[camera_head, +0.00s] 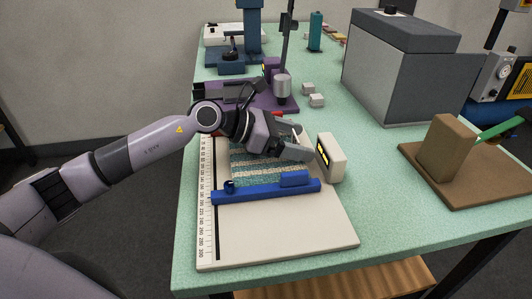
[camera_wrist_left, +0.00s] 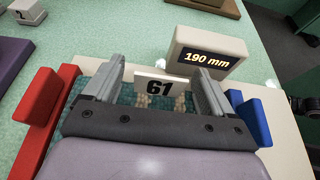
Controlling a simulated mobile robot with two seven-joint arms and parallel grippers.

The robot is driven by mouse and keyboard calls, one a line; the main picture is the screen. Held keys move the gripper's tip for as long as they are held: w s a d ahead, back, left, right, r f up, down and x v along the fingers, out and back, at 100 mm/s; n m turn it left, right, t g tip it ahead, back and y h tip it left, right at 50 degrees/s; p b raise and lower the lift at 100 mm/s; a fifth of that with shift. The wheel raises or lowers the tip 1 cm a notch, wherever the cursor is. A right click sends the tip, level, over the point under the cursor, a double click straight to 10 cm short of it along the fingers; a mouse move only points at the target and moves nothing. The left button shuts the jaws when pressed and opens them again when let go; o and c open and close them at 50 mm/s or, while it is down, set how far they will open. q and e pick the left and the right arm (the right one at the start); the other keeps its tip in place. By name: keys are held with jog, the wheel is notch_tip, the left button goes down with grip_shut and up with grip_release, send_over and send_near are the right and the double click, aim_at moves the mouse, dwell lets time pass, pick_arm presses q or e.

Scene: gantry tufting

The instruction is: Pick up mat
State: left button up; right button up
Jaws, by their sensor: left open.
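The mat (camera_head: 250,172) is striped in teal and cream and lies flat on a white board (camera_head: 290,235) with a ruler along its left edge. My left gripper (camera_head: 301,141) is over the mat's far right part and hides some of it. Pieces of the mat (camera_wrist_left: 148,103) show just below the tag. I cannot tell whether the fingers touch the mat. My right gripper is not in view.
A blue bar (camera_head: 250,193) lies across the board at the mat's near side. A red bar (camera_wrist_left: 38,125) is on the opposite side. A display block (camera_head: 331,157) reading 190 mm stands beside the mat. A grey box (camera_head: 400,70) and brown board (camera_head: 480,180) are to the right.

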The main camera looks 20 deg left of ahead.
pick_arm(q)
jog(key=shift+r, duration=0.1)
jog(key=c, duration=1.2)
